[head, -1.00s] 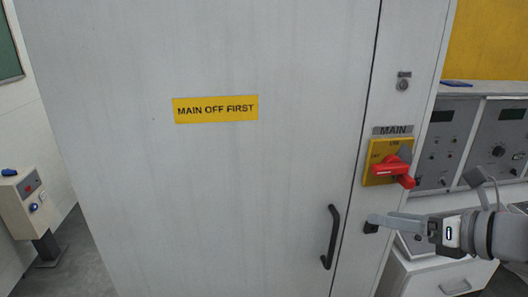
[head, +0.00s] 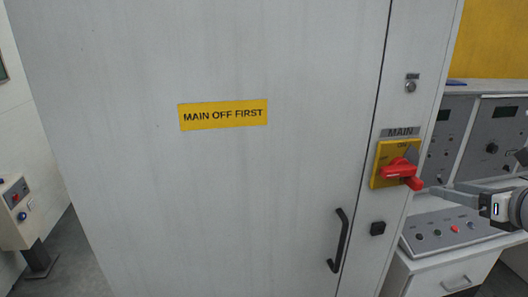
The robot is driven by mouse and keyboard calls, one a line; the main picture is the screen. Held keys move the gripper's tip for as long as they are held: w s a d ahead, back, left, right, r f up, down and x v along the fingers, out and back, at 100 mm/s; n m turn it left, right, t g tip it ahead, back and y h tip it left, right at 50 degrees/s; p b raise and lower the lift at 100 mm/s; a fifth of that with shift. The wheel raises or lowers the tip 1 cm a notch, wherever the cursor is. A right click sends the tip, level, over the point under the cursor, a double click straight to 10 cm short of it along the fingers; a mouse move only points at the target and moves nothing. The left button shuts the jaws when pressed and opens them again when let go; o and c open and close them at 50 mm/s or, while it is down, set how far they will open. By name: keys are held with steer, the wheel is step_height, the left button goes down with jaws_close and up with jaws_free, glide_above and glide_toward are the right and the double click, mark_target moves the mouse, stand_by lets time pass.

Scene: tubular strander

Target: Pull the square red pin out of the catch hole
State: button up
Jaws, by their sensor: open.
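I see no square red pin in the head view, and nothing I can surely name as its catch hole. A small black square piece (head: 377,228) sits on the cabinet's narrow right panel, beside the door edge; whether it is the catch cannot be told. My gripper (head: 428,191) reaches in from the right edge, seen from the side. It is open, with nothing visible between its fingers. Its tips are close to the red handle of the main switch (head: 403,173); whether they touch it cannot be told.
The tall grey cabinet door (head: 220,200) is shut, with a black pull handle (head: 338,240) and a yellow "MAIN OFF FIRST" label (head: 223,114). A control desk (head: 450,235) with buttons stands at right. A small pedestal box (head: 15,210) stands at left.

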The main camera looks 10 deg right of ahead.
mark_target(421, 183)
steer(key=x, duration=0.9)
steer(key=shift+w+a+f, duration=0.1)
steer(key=shift+w, duration=0.1)
jaws_close()
steer(key=shift+s, duration=0.15)
steer(key=shift+s+d, duration=0.15)
steer(key=shift+s, duration=1.05)
steer(key=shift+s+d, duration=0.1)
steer(key=shift+s, duration=1.15)
